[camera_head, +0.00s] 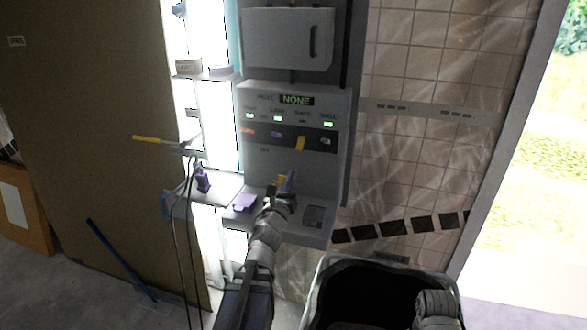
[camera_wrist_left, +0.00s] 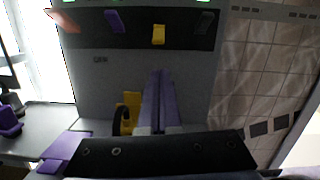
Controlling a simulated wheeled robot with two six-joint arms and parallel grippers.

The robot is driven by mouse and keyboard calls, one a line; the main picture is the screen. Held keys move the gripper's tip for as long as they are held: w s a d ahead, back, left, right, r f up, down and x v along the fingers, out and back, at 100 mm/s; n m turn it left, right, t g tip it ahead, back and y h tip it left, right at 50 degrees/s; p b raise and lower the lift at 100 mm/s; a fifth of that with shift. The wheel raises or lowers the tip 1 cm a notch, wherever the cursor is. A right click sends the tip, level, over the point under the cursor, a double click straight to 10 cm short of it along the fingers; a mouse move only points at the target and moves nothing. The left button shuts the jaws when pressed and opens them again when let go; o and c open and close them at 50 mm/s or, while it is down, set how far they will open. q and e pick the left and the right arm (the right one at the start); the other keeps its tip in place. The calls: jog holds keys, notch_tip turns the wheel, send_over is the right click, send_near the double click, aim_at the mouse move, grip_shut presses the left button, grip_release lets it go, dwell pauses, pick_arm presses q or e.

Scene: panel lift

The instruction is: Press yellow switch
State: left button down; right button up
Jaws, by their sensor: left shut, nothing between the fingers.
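The yellow switch (camera_head: 300,143) is on the dark strip of the grey wall panel, third from the left. It hangs lower than its neighbours, and the light above it is dark. It also shows at the top middle of the wrist view (camera_wrist_left: 159,34). My left gripper (camera_head: 290,177) is in front of the panel, below the switch and apart from it. Its purple fingers (camera_wrist_left: 159,85) are closed together with nothing between them, pointing up toward the switch in the wrist view. My right gripper is not in view.
An orange-red switch (camera_head: 248,131), a purple switch (camera_head: 277,134) and a dark switch (camera_head: 325,141) share the strip. Green lights glow above them. A display (camera_head: 296,100) reads NONE. A yellow part (camera_wrist_left: 132,104) stands left of my fingers. A grey ledge (camera_head: 318,232) juts out below.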

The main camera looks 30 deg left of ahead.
aim_at(300, 145)
pick_arm(q)
jog(key=shift+s+a+r+m, duration=0.1)
jog(key=shift+s+a+m, duration=0.15)
jog(key=shift+m, duration=0.65)
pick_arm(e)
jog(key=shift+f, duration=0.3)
pick_arm(q)
jog(key=p+x, duration=0.1)
jog(key=x, duration=0.9)
jog(key=shift+d+r+p, duration=0.1)
jog(key=shift+d+p, duration=0.05)
jog(key=shift+p, duration=0.2)
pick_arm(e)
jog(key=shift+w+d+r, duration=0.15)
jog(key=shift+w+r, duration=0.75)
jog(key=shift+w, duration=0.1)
